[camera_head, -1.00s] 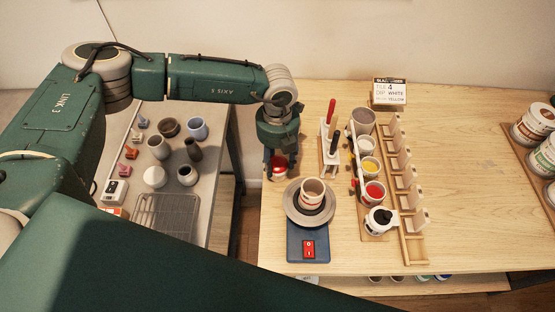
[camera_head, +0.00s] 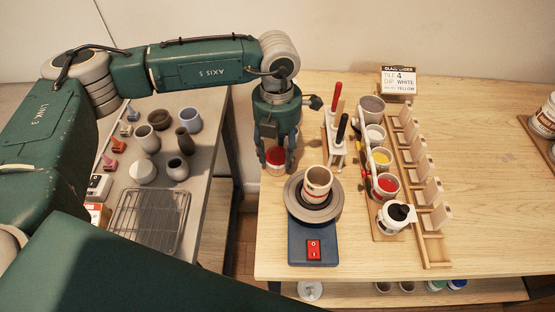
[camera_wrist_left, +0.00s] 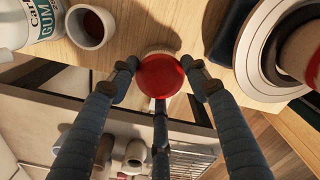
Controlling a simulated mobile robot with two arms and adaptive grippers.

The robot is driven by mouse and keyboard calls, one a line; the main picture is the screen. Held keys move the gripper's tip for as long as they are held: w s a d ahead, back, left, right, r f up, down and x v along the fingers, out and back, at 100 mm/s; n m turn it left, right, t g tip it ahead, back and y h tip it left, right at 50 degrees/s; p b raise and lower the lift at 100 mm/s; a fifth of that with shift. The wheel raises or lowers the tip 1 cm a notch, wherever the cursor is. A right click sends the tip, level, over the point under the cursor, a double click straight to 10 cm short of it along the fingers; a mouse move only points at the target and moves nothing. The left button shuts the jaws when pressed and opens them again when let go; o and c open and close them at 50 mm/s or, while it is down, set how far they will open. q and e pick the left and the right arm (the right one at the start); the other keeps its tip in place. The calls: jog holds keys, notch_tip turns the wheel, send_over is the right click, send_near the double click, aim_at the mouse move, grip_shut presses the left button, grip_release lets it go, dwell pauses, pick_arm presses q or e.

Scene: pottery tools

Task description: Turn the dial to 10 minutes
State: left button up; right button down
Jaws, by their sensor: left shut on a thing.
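A small round thing with a red top (camera_head: 275,157), which looks like the dial, stands near the left edge of the wooden table, left of the banding wheel. Its red disc (camera_wrist_left: 160,76) faces the left wrist camera, with a pale rim behind it. My left gripper (camera_head: 275,162) points down over it, fingers on either side of the red top and shut on it. In the left wrist view the fingertips (camera_wrist_left: 160,72) touch opposite sides. No minute marks are readable. My right gripper is not in view.
A wheel (camera_head: 338,205) on a blue base with a red switch (camera_head: 314,250) carries a cup (camera_head: 318,182) just right of the gripper. A tool holder (camera_head: 333,150), glaze cups (camera_head: 387,185) and a tile rack (camera_head: 415,155) stand farther right. A grey table (camera_head: 205,165) with pots is left.

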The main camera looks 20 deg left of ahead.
aim_at(277, 152)
pick_arm(q)
jog(key=m+b, duration=0.2)
jog(key=b, duration=0.1)
jog(key=shift+f+m, duration=0.15)
jog(key=shift+m, duration=0.15)
jog(key=shift+m+b, duration=0.45)
jog(key=shift+m, duration=0.15)
jog(key=shift+a, duration=0.1)
jog(key=o, duration=1.2)
jog(key=shift+r, duration=0.4)
notch_tip(277, 152, up, 12)
jog(key=shift+f, duration=0.2)
